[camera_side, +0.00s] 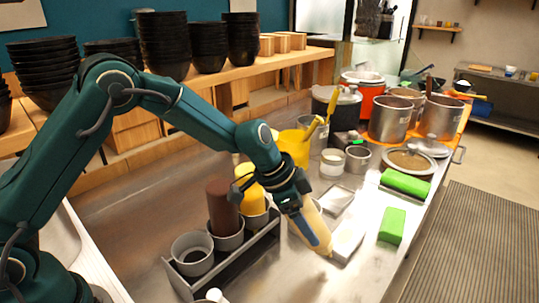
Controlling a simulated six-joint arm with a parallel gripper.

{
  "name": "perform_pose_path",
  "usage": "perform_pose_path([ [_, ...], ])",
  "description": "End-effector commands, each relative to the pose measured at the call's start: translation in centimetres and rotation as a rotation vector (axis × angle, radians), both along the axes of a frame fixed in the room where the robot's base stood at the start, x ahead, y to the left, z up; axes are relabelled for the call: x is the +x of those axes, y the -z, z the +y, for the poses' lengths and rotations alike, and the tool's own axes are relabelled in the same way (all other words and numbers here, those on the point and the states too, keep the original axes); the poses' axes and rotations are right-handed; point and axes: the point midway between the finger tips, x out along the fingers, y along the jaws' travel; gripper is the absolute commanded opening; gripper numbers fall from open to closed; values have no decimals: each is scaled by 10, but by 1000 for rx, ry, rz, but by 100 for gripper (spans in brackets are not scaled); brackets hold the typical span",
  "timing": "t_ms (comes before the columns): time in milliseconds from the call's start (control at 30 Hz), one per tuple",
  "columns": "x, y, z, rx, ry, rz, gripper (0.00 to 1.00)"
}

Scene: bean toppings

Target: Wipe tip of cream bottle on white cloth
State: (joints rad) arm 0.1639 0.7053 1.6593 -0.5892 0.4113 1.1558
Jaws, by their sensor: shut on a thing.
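My gripper (309,233) is shut on the cream bottle (321,228), a beige squeeze bottle held tip-down and tilted, with its tip toward the lower right. A blue finger covers part of the bottle. The white cloth (349,238) lies on the steel counter just right of the bottle. The tip appears by the cloth's near left edge; I cannot tell whether it touches.
Left of my gripper a rack (231,264) holds a brown bottle (222,205), a yellow bottle (250,197) and an empty cup (193,254). Green sponges (392,225) lie right of the cloth. A small metal tray (336,199) sits behind it. The front counter is mostly clear.

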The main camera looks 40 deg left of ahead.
Motion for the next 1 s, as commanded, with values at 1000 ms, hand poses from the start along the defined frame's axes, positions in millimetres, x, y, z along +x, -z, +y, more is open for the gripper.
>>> perform_pose_path([
  [1000,0,-52,0,-2,-1,-5,56],
])
